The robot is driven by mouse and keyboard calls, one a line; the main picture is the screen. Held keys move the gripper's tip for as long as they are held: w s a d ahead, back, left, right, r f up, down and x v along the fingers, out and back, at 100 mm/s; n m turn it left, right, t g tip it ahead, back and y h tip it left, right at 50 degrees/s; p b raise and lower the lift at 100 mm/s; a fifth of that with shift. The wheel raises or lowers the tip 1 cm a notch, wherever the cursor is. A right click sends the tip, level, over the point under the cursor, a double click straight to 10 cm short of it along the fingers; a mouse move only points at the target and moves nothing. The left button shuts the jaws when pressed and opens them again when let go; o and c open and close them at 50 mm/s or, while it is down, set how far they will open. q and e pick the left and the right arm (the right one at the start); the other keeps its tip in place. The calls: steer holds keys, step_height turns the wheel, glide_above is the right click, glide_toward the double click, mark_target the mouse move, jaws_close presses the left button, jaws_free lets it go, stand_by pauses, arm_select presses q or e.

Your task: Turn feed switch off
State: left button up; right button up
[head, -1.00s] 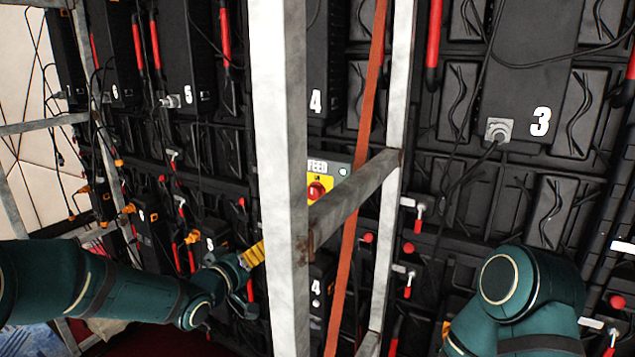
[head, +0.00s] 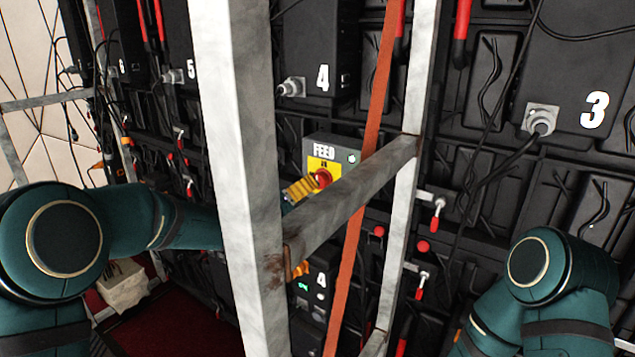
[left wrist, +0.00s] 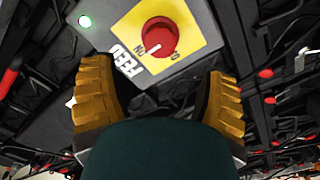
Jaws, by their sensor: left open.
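The feed switch is a red rotary knob (head: 323,179) on a yellow plate on a grey box marked FEED (head: 345,146). In the left wrist view the red knob (left wrist: 160,37) sits just beyond and between my fingertips, with its white mark near the ON lettering. A green light (left wrist: 85,21) glows on the box. My left gripper (left wrist: 157,85) is open, with yellow ribbed fingers on either side and nothing between them. In the head view one yellow finger (head: 300,189) shows beside the knob; the frame hides much of the hand. My right gripper is out of view.
A pale metal post (head: 240,150) and a slanted crossbar (head: 350,196) stand in front of the box, close to my left arm. An orange strap (head: 372,140) hangs to the right. Cables, numbered black units and red-handled levers (head: 436,215) cover the wall.

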mark_target(317, 189)
arm_select(q)
steer(key=x, duration=0.7)
steer(key=shift+w+d, duration=0.1)
steer(key=shift+w, duration=0.05)
steer(key=c, duration=1.2)
